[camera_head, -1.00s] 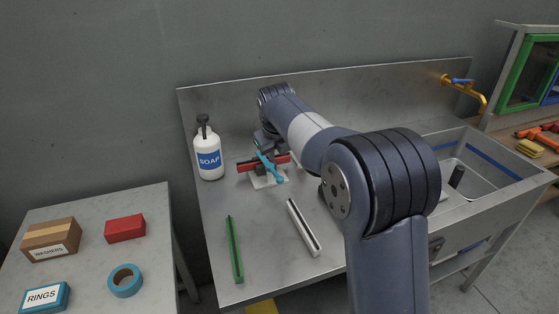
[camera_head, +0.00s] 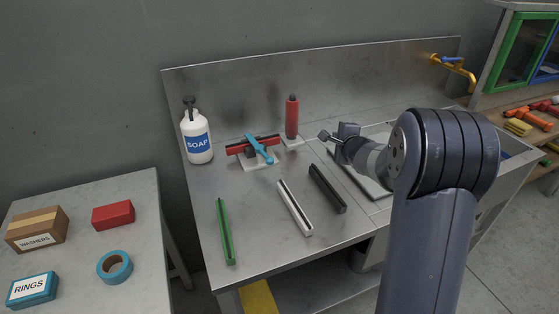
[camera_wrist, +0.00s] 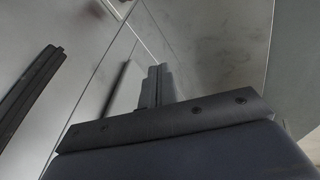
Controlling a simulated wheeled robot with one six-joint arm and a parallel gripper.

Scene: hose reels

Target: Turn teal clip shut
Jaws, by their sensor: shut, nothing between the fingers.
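The teal clip (camera_head: 259,149) is a bar mounted across a dark red piece (camera_head: 239,148) on a small pale base (camera_head: 258,164), on the steel counter. The bar lies at an angle across the red piece, not in line with it. My gripper (camera_head: 325,136) is to the right of the clip, apart from it, above the counter near the sink. In the wrist view my gripper (camera_wrist: 157,85) is shut with nothing between its fingers. The clip is not in the wrist view.
A soap bottle (camera_head: 197,138) stands left of the clip, and a red cylinder (camera_head: 292,118) stands right of it. Green (camera_head: 225,231), white (camera_head: 294,208) and black (camera_head: 327,188) bars lie in front. A side table (camera_head: 75,262) holds boxes and teal tape.

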